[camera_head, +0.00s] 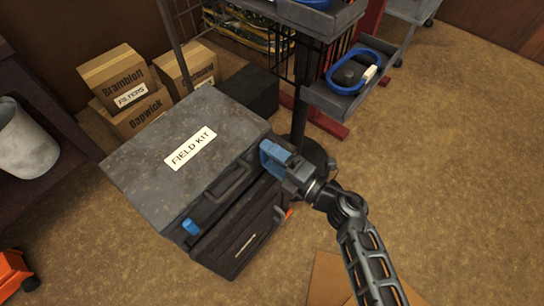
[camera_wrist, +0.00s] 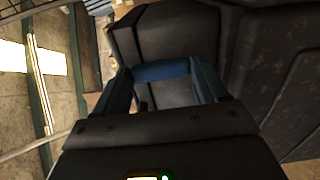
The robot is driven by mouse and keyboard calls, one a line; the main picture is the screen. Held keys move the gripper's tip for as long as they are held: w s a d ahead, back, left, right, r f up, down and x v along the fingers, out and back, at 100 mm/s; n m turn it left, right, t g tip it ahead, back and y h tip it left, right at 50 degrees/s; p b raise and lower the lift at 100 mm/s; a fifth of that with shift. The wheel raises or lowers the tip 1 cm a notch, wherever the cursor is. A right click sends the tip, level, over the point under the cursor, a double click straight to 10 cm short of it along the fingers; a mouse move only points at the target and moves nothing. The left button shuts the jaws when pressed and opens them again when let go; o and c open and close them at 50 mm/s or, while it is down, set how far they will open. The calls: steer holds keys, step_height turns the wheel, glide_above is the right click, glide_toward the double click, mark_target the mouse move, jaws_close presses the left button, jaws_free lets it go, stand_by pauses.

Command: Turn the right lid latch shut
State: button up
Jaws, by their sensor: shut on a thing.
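The field kit case (camera_head: 150,150) is dark grey with a "FIELD KIT" label on its lid, which lies down on the body. A blue left latch (camera_head: 190,227) shows at the left of its front, and a handle (camera_head: 231,178) sits between the latches. My gripper (camera_head: 273,156) is at the right end of the case front. In the wrist view, its two blue fingers stand either side of a blue bar, the right lid latch (camera_wrist: 162,71), and are shut on it. In the head view the gripper hides this latch, so I cannot tell its exact angle.
Cardboard boxes (camera_head: 128,95) stand behind the case. A dark stand with trays (camera_head: 345,100) rises close behind my gripper. A grey bucket (camera_head: 25,140) is at the left. A cardboard piece (camera_head: 325,280) lies near my arm. The floor at the right is clear.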

steer(key=o, duration=1.1)
steer(key=shift+c, duration=0.2)
steer(key=v, duration=0.7)
steer(key=shift+s+d, duration=0.25)
steer(key=shift+d, duration=0.05)
steer(key=s+d+r+m+t+h+p, duration=0.1)
steer(key=s+d+r+m+h, duration=0.3)
steer(key=s+m, duration=0.5)
steer(key=s+d+r+m+t+h+p, duration=0.1)
steer(key=s+d+r+m+h, duration=0.4)
steer(key=s+r+m, duration=0.4)
steer(key=s+d+r+m+t+h+p, duration=0.1)
steer(key=s+d+r+m+h, duration=0.4)
steer(key=s+m, duration=0.5)
steer(key=s+d+r, duration=0.2)
steer(key=s, duration=0.2)
steer(key=shift+s+r+m+t, duration=0.15)
steer(key=shift+r+m+t, duration=0.15)
steer(key=shift+t, duration=0.1)
